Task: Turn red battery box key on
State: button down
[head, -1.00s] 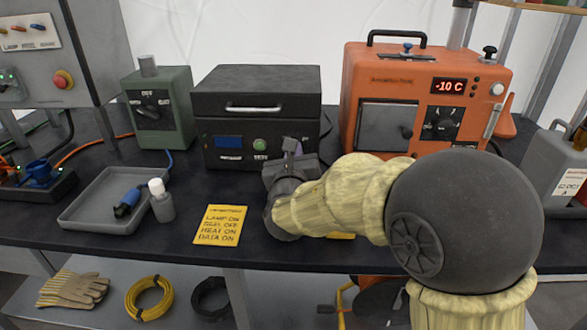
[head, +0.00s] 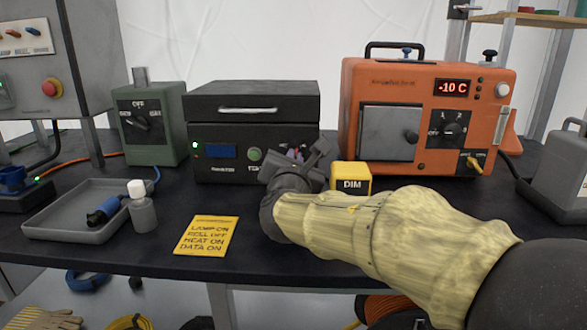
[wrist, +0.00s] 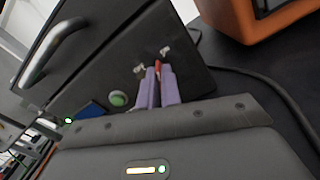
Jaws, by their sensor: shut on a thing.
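The battery box appears to be the black case (head: 225,170) with a grey lid handle in the middle of the bench. Its front has a blue display (head: 221,152), a green button (head: 254,154) and a small lit light. My gripper (head: 293,154) is at the right part of that front. In the wrist view its lavender fingers (wrist: 159,80) are shut on a small red key (wrist: 157,66), mostly hidden between them. The key's exact angle cannot be told.
An orange unit (head: 380,85) reading -10 C stands at the right, with a yellow DIM block (head: 350,177) before it. A yellow note (head: 206,236), a bottle (head: 141,210) and a grey tray (head: 50,222) lie left. A green box (head: 155,110) stands behind.

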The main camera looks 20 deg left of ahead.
jog(key=shift+f, duration=0.15)
jog(key=c, duration=1.6)
grip_release()
jog(key=shift+s, duration=0.1)
jog(key=p+v, duration=0.1)
jog(key=v, duration=0.7)
jog(key=p+v, duration=0.1)
jog(key=v, duration=0.7)
jog(key=shift+s+d+r, duration=0.15)
jog(key=shift+s+r, duration=0.1)
jog(key=shift+s, duration=0.05)
jog(key=shift+s+d+f, duration=0.1)
jog(key=shift+s, duration=0.25)
